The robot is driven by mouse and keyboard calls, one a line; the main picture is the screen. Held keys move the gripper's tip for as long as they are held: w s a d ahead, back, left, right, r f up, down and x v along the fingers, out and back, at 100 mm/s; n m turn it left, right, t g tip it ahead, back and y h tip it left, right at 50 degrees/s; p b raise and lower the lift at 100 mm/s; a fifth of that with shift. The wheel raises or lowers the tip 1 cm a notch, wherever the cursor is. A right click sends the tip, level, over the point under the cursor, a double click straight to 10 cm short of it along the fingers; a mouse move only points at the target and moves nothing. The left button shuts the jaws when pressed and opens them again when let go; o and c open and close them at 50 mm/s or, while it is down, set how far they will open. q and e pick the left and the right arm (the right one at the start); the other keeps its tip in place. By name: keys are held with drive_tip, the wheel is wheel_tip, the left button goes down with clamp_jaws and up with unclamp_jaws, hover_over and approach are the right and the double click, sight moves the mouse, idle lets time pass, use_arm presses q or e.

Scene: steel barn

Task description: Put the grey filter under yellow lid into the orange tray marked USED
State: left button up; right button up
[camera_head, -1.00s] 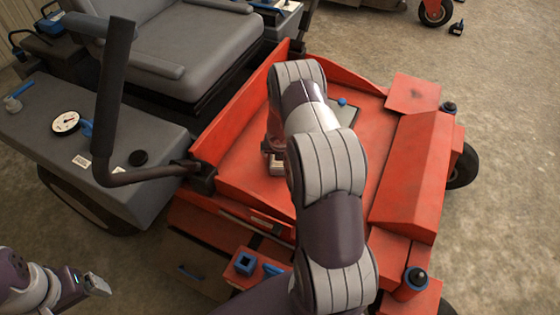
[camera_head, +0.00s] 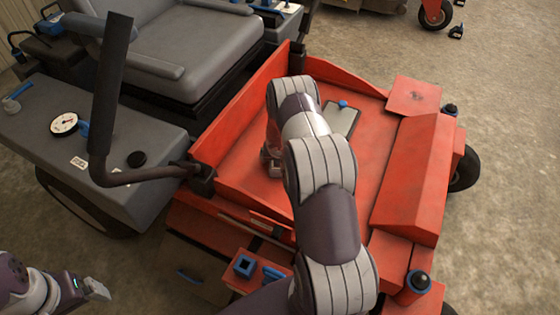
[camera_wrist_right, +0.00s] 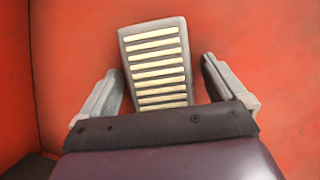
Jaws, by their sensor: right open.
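A grey filter (camera_wrist_right: 157,50) with several pale yellow slats lies on the red deck in the right wrist view. My right gripper (camera_wrist_right: 162,72) is open, with one finger on either side of the filter's lower half; a gap shows on both sides. In the head view my right arm hides the filter, and only part of the right gripper (camera_head: 270,160) shows at the deck. My left gripper (camera_head: 97,289) is at the lower left, over the floor; its jaw opening is too small to judge. I see no yellow lid and no orange tray marked USED.
The red mower deck (camera_head: 385,130) has raised side walls. A grey-green panel (camera_head: 341,119) with a blue knob lies on it, right of my arm. A dark bent lever (camera_head: 110,90) and a grey seat (camera_head: 190,50) stand at the left.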

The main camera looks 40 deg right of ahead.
drive_tip(key=c, duration=1.1)
